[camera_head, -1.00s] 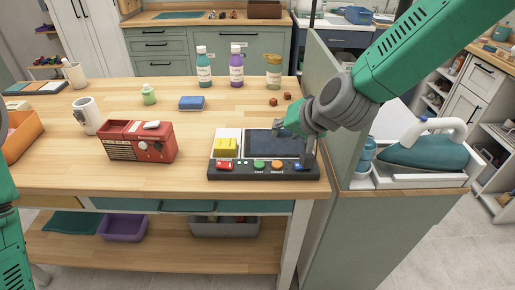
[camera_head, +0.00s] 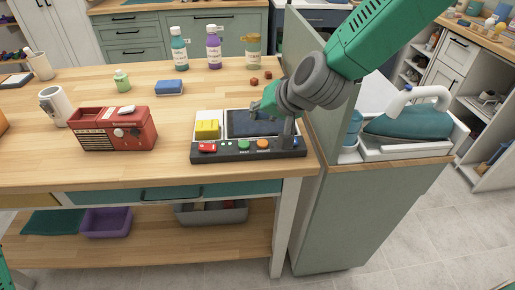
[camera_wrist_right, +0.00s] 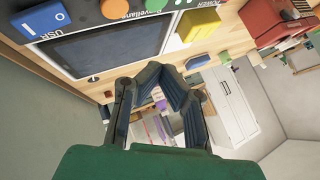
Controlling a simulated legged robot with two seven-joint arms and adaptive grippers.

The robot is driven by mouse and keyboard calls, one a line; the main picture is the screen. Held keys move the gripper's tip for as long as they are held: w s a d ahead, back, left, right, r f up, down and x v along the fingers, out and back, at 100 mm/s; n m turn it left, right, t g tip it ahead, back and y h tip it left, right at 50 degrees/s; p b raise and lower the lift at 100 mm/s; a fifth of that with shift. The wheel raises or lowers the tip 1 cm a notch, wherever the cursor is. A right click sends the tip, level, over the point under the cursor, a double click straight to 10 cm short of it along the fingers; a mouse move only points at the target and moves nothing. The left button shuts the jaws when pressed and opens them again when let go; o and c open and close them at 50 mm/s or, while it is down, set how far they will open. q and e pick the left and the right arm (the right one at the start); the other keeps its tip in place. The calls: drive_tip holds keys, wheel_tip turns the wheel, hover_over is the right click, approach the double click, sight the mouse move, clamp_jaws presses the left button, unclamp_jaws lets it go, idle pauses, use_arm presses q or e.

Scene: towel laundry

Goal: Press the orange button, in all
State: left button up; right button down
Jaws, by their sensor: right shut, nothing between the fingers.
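The orange button (camera_head: 262,143) is on the front strip of a dark control panel (camera_head: 215,157) on the wooden table. It sits between a green button (camera_head: 244,145) and a blue button, and also shows at the top of the right wrist view (camera_wrist_right: 115,8). My right gripper (camera_head: 259,108) is above the panel's dark screen (camera_head: 236,125), behind the orange button and apart from it. In the right wrist view its fingers (camera_wrist_right: 160,76) are shut and empty. My left gripper is out of view; only a sliver of the left arm shows.
A red button (camera_head: 207,148) and a yellow block (camera_head: 207,129) are on the panel's left part. A red radio-like box (camera_head: 130,133) stands to the left. A green partition (camera_head: 304,70) and an iron (camera_head: 408,122) are to the right.

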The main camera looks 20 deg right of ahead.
sight(260, 143)
drive_tip(key=f+b, duration=0.1)
drive_tip(key=f, duration=0.1)
drive_tip(key=d+f+b, duration=0.1)
drive_tip(key=f, duration=0.1)
drive_tip(key=d+f+b, duration=0.1)
drive_tip(key=f, duration=0.1)
drive_tip(key=shift+w+d, duration=0.1)
drive_tip(key=shift+d, duration=0.15)
drive_tip(key=shift+a+r, duration=0.1)
drive_tip(key=shift+a, duration=0.3)
drive_tip(key=shift+a+r, duration=0.1)
drive_tip(key=shift+a, duration=0.55)
drive_tip(key=shift+d, duration=0.95)
drive_tip(key=shift+a, duration=0.8)
drive_tip(key=shift+d+f+b, duration=0.2)
drive_tip(key=shift+d+f, duration=0.1)
drive_tip(key=shift+d, duration=0.2)
drive_tip(key=shift+d+f+b, duration=0.2)
drive_tip(key=shift+d+f, duration=0.05)
drive_tip(key=shift+d, duration=0.25)
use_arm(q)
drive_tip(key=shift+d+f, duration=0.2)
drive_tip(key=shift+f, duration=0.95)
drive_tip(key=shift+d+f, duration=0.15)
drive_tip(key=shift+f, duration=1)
use_arm(e)
drive_tip(key=shift+a, duration=0.5)
